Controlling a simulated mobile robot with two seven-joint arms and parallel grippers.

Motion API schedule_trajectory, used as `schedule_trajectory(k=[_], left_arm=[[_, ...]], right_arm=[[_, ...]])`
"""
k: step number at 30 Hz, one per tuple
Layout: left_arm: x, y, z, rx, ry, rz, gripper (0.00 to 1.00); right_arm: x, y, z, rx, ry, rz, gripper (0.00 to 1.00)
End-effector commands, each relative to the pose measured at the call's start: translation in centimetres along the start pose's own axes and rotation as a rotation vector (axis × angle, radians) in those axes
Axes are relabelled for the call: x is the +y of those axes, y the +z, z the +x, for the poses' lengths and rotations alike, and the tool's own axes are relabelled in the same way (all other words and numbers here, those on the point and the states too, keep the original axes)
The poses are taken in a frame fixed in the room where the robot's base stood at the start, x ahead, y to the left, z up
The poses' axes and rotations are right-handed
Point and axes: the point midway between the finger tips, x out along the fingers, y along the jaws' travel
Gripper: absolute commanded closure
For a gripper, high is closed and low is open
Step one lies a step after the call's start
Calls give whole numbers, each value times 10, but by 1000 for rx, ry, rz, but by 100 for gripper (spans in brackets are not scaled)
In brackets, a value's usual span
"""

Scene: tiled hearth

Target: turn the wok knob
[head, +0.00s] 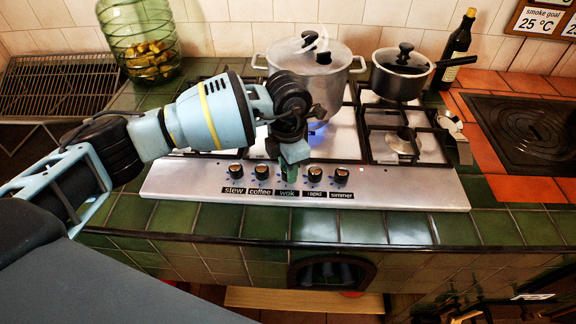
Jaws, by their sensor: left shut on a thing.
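The hob's steel front panel (415,192) carries a row of knobs labelled stew, coffee, wok, rapid and simmer. The wok label (287,195) is the middle one. My left gripper (290,172) points down at the panel just above that label, with its fingers shut on the wok knob. The fingers hide most of this knob, so its turn angle cannot be read. The coffee knob (262,171) and the rapid knob (315,174) stand close on either side. Dark parts at the bottom right look like my right arm; its jaws are not clear.
A large lidded pot (333,80) stands behind my left gripper, with a blue flame glow (318,126) beneath it. A saucepan (399,78) stands right of it. A bottle (457,48), a glass jar (138,35) and a dark plate (530,122) flank the hob.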

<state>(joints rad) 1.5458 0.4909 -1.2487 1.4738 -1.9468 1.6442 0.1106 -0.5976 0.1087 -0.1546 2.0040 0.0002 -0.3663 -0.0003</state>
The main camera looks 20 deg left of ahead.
Motion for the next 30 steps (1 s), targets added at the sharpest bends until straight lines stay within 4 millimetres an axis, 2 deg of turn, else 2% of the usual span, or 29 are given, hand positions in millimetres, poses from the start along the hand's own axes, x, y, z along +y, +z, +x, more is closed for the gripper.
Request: schedule_trajectory(k=[15,22,30], left_arm=[[1,0,0,-2,2,440,93],[1,1,-1,-3,2,556,93],[1,1,-1,-3,2,613,93]], right_arm=[[0,10,4,-15,-2,1,64],[0,9,7,-13,-2,1,64],[0,10,7,-13,-2,2,64]])
